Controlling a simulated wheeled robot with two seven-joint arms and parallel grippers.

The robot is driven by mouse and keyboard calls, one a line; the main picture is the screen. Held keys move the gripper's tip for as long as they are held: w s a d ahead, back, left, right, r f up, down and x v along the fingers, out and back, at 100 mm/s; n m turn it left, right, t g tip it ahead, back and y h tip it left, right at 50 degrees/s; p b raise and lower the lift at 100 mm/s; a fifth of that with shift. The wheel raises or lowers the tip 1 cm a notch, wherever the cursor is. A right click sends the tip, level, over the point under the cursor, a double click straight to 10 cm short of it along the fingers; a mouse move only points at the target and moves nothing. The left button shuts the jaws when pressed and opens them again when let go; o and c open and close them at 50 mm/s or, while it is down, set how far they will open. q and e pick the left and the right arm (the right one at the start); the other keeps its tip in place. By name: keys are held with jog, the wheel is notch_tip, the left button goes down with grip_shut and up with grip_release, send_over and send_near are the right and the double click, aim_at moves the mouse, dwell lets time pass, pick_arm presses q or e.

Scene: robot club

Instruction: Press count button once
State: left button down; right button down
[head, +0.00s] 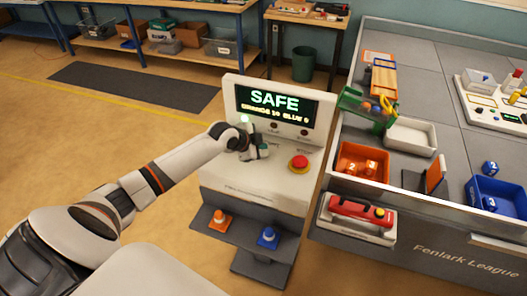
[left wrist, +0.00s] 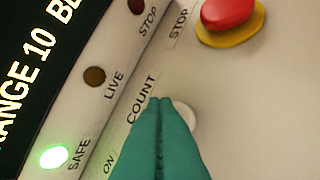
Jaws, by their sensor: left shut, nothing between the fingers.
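The console (head: 285,195) has a dark display (head: 275,105) reading SAFE, with a smaller line that includes "ORANGE 10". The round white count button (left wrist: 186,114) shows beside the COUNT label in the left wrist view, partly hidden behind my left gripper (left wrist: 161,102). Its teal fingers are shut and empty, with the tips over the button's near side; I cannot tell whether they touch it. In the head view my left gripper (head: 262,152) is low over the console panel, and it hides the button there. My right gripper is not in view.
A red stop button (head: 299,162) on a yellow base sits right of the gripper; it also shows in the left wrist view (left wrist: 228,12). The SAFE lamp (left wrist: 54,156) glows green; the LIVE lamp (left wrist: 94,77) is unlit. A grey table (head: 430,60) with bins stands at right.

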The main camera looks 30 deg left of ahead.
pick_arm(q)
jog(key=shift+r+p, duration=2.25)
jog(key=shift+r, duration=0.35)
jog(key=shift+f, duration=0.1)
